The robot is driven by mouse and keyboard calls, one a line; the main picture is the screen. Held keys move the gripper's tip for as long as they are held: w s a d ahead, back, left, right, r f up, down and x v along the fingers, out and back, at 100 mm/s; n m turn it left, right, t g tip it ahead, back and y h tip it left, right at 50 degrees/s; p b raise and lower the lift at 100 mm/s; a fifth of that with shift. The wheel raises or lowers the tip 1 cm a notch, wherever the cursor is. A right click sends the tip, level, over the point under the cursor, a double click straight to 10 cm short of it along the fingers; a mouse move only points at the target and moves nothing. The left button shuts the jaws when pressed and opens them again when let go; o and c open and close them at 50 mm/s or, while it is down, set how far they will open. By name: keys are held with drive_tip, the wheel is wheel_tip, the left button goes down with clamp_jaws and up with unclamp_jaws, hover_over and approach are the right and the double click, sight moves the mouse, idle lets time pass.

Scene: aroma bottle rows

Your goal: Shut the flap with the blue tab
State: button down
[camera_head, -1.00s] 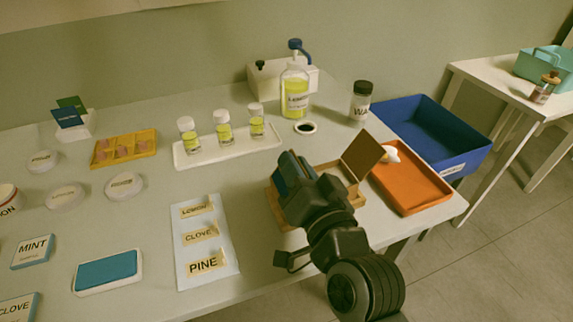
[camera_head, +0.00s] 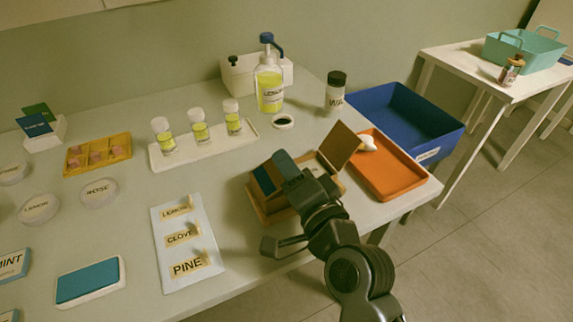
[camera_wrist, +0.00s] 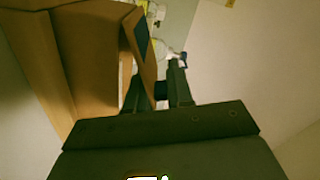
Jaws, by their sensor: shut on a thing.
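A small wooden box (camera_head: 262,212) stands near the table's front edge in the head view. Its plain brown flap (camera_head: 340,143) stands raised and tilted on the right. On the left is a flap with a dark blue patch (camera_head: 264,180), partly hidden by my gripper. In the wrist view this flap (camera_wrist: 143,60) stands edge-on beside the left finger. My gripper (camera_wrist: 160,88) is shut on a small dark blue tab (camera_wrist: 161,91) between its fingers. The box's inside and much of the tab are hidden.
An orange tray (camera_head: 388,168) with a white item is close to the box's right, with a blue bin (camera_head: 408,122) beyond. A label board (camera_head: 186,240) lies to the left. A white rack (camera_head: 202,144) with several vials stands behind.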

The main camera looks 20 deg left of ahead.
drive_tip(key=shift+a, duration=0.1)
drive_tip(key=c, duration=1.1)
unclamp_jaws()
